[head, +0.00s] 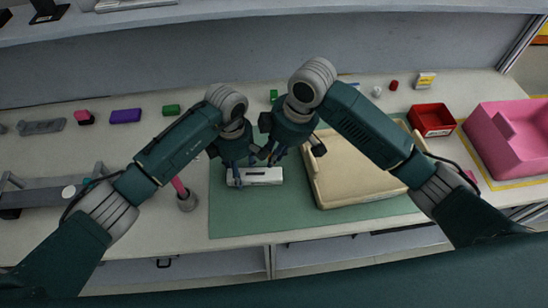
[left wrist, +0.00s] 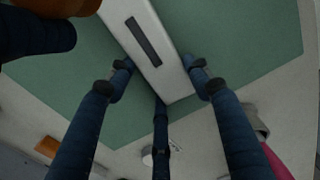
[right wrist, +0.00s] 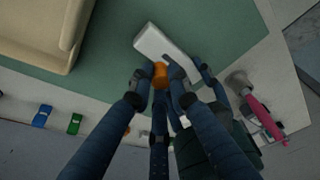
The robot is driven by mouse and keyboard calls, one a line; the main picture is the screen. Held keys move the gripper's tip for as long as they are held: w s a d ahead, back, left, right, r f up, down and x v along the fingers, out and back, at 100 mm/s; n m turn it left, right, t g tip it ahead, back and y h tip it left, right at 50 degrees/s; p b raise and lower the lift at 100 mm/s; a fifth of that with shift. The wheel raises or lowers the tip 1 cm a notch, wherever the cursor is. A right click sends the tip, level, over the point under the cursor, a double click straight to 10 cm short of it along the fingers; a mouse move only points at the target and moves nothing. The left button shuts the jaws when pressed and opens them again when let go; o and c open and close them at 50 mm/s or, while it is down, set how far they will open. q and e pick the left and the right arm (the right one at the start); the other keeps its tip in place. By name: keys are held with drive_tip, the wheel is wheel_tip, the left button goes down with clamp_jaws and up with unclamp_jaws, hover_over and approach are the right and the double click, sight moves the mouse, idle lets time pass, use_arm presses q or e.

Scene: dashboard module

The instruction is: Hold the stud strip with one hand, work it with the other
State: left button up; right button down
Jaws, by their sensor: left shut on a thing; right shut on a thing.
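The stud strip is a white bar (head: 262,176) with a dark slot, lying over the front left of the green mat. The left wrist view shows its slotted face (left wrist: 140,38). My left gripper (head: 237,166) is shut on the strip's left end, with fingers on both of its long sides. My right gripper (head: 271,157) is shut on a small orange piece (right wrist: 160,75), close beside the strip. The orange piece also shows at the top left of the left wrist view (left wrist: 58,6). Whether it touches the strip is hard to tell.
The green mat (head: 228,220) lies under the strip. The front of the mat is clear.

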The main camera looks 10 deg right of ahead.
use_arm(q)
drive_tip(key=o, duration=1.6)
wheel_tip(320, 180, up, 8)
drive_tip(key=shift+f, duration=0.25)
drive_tip(key=shift+r, duration=0.3)
drive_tip(key=shift+w+d, duration=0.1)
drive_tip(key=shift+d, duration=0.05)
